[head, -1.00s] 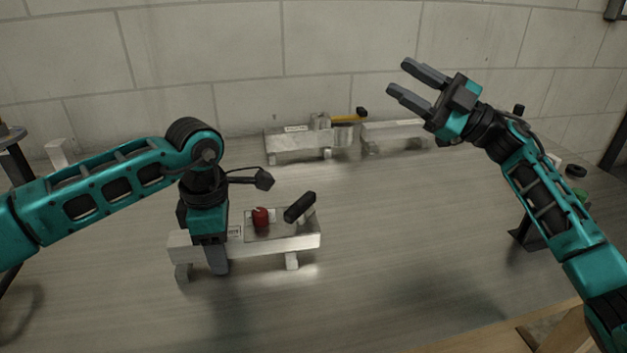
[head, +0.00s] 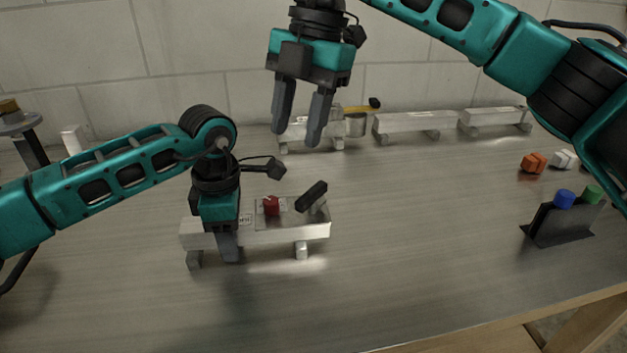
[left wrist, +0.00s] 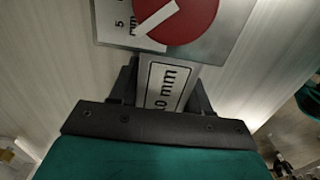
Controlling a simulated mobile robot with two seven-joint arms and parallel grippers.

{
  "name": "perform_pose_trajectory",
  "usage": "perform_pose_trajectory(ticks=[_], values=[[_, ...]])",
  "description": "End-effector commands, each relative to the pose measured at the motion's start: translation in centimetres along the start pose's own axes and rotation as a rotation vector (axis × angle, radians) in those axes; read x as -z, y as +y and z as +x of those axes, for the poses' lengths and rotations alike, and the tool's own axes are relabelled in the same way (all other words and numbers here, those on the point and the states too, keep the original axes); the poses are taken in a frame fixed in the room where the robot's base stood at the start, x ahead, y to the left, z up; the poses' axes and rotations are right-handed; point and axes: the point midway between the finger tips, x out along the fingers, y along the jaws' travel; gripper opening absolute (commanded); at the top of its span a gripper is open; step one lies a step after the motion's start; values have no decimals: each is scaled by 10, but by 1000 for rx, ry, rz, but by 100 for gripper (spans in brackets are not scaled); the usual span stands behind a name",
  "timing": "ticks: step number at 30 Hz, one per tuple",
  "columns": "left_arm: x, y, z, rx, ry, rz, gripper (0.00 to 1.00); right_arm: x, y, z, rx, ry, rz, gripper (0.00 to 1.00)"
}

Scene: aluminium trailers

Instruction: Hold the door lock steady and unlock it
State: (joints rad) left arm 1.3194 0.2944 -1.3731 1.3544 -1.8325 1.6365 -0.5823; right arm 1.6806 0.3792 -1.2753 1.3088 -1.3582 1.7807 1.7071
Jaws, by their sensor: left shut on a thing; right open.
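The door lock is a pale aluminium trailer (head: 285,236) standing on short feet on the table. On its top plate are a red knob (head: 271,205) with a white mark and a black handle (head: 312,195), tilted up. My left gripper (head: 229,245) is shut on the trailer's left part, pointing down. The left wrist view shows the trailer's label (left wrist: 165,85) between its fingers and the red knob (left wrist: 180,12) just beyond. My right gripper (head: 301,120) is open and empty, fingers down, above and behind the lock.
At right are an orange block (head: 534,162), a white block (head: 563,159) and a dark stand (head: 558,225) with blue and green caps. The front table is clear.

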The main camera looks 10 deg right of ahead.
Motion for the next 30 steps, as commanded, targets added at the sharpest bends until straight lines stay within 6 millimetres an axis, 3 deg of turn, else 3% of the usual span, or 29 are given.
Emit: perform_pose_trajectory(ticks=[5,10,24,30], values=[[0,0,0,0,0,0,8,-12,-8,-14,89,-172,69,45],[0,0,0,0,0,0,8,-17,-13,-9,114,-215,91,45],[0,0,0,0,0,0,8,-34,-23,74,113,-209,90,45],[0,0,0,0,0,0,8,-38,-25,95,111,-210,90,45]])
